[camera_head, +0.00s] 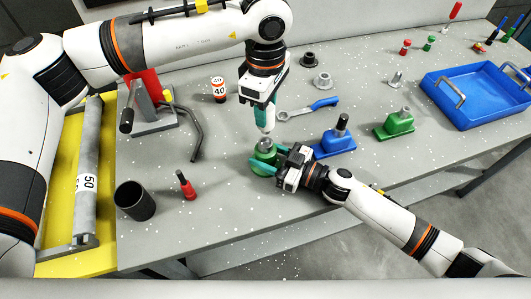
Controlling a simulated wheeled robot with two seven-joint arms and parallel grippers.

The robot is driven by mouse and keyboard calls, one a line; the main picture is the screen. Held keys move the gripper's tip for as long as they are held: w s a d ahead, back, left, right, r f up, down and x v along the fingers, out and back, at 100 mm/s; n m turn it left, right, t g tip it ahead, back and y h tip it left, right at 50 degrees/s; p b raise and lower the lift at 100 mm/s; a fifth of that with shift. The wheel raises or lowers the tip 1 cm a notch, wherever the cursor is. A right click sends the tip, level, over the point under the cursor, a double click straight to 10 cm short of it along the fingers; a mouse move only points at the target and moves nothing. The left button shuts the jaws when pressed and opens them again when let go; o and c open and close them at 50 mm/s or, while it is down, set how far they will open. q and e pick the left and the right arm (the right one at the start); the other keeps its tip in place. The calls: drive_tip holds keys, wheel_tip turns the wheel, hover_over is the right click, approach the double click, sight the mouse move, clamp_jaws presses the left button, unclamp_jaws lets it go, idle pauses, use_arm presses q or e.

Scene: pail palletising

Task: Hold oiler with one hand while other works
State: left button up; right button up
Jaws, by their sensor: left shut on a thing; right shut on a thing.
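A round green oiler (262,158) with a grey top (265,144) stands upright on the grey bench. My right gripper (264,166) comes in from the right and is shut around the oiler's green body with its teal fingers. My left gripper (265,112) points straight down above the oiler. It is shut on a small pale tapered piece (266,124), mostly hidden between its teal fingers. The piece's lower tip is just above the grey top; whether they touch I cannot tell.
A wrench (307,109) with a blue handle lies behind the oiler. A blue block (335,142) and a green block (394,126) stand to the right. A blue tray (460,112) is far right.

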idle(0.3)
drive_tip(key=o, duration=1.3)
drive_tip(key=v, duration=1.2)
drive_tip(key=shift+d, duration=0.1)
